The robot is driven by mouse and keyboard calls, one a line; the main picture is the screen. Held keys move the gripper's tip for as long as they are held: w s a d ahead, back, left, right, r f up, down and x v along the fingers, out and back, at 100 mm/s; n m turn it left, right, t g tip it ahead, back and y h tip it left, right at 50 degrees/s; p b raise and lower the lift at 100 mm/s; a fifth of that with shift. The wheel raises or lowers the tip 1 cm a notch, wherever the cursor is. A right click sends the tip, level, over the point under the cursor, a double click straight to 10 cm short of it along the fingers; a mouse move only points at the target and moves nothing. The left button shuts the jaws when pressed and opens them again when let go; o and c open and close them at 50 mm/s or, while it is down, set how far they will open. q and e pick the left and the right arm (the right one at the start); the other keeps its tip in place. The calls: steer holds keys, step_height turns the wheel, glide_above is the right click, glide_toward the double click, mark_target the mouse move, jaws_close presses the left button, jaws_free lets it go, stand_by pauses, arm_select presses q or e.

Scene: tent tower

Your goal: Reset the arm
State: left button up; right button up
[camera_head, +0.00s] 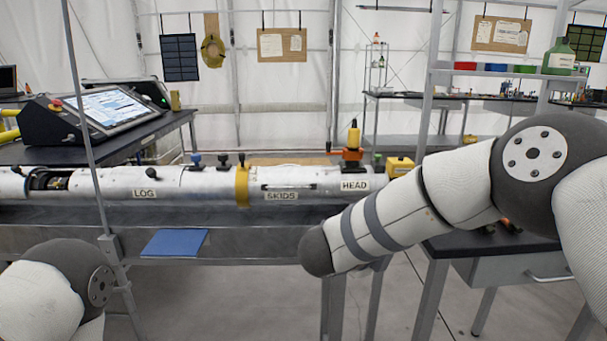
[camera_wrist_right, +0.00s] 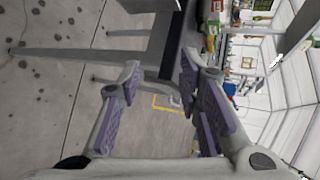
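My right arm comes in from the right in the head view and reaches across the right half, its rounded dark joint in front of the bench's right end. The right gripper (camera_wrist_right: 159,70) is hidden in the head view. In the right wrist view its two purple-padded fingers stand apart with nothing between them; floor and a table leg show beyond. The view is turned sideways. Only a part of my left arm shows, at the lower left of the head view. My left gripper is out of view.
A long silver tube (camera_head: 216,186) marked LOG, SKIDS and HEAD lies along a metal bench (camera_head: 230,241) with a blue pad (camera_head: 174,242). A console (camera_head: 105,109) stands behind at left. A dark-topped table (camera_head: 490,243) is below my right arm. Floor (camera_head: 400,300) between is clear.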

steer(key=s+d+f+n+g+y, duration=0.3)
steer(key=s+f+n+y, duration=0.4)
steer(key=s+f+n, duration=1.55)
steer(key=s+d+f+n+g+y, duration=0.1)
steer(key=s+g, duration=0.3)
steer(key=s, duration=0.9)
steer(key=s+d+f+n+g, duration=0.2)
steer(key=s+f+n+g, duration=0.1)
steer(key=s, duration=1)
steer(key=shift+s+f+n+g+y, duration=0.2)
steer(key=shift+f+n+g+y, duration=0.2)
steer(key=shift+f+n, duration=0.15)
